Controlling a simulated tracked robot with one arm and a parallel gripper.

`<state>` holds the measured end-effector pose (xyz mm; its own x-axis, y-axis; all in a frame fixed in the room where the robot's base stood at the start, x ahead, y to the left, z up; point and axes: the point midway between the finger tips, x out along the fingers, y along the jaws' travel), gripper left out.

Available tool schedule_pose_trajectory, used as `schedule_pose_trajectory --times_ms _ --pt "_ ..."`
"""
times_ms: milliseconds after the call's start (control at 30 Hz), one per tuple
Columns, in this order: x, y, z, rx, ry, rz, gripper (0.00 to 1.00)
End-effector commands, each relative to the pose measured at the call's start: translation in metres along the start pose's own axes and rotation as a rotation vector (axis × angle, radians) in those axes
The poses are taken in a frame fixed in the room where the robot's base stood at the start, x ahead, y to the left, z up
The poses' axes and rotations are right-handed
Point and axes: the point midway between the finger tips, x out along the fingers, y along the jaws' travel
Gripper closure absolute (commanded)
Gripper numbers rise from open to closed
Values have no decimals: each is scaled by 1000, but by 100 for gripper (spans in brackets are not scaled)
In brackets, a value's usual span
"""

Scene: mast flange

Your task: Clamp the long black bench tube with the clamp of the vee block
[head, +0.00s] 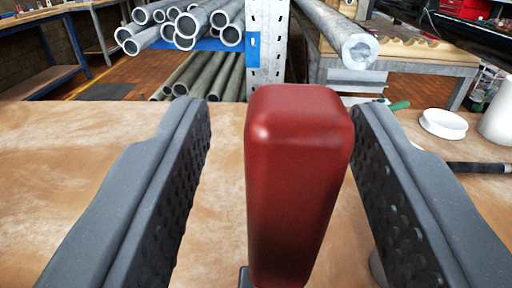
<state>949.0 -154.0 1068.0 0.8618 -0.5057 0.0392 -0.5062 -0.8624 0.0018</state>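My gripper (284,112) is open, with one dark, studded finger on each side of a red upright block-shaped handle (298,180). A gap shows between the left finger and the handle; the right finger is close beside it, and I cannot tell if they touch. The handle seems to be part of the clamp. The vee block itself is not clearly visible; a small dark piece (243,279) shows at the handle's foot. A dark tube (482,168) lies on the bench at the right edge, partly hidden behind the right finger; I cannot tell its full length.
The wooden bench top (70,180) is clear on the left. A white round dish (443,124), a white cylinder (497,124) and a green-handled tool (399,105) stand or lie at the right back. Behind are a steel post (267,45) and racked grey pipes (190,30).

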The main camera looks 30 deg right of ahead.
Motion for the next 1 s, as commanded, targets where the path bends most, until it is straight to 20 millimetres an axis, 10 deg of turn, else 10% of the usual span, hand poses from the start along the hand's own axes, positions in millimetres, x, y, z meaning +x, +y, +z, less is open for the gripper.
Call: schedule_pose_trajectory --times_ms 1000 --pt "-33 0 -1 2 6 -1 56"
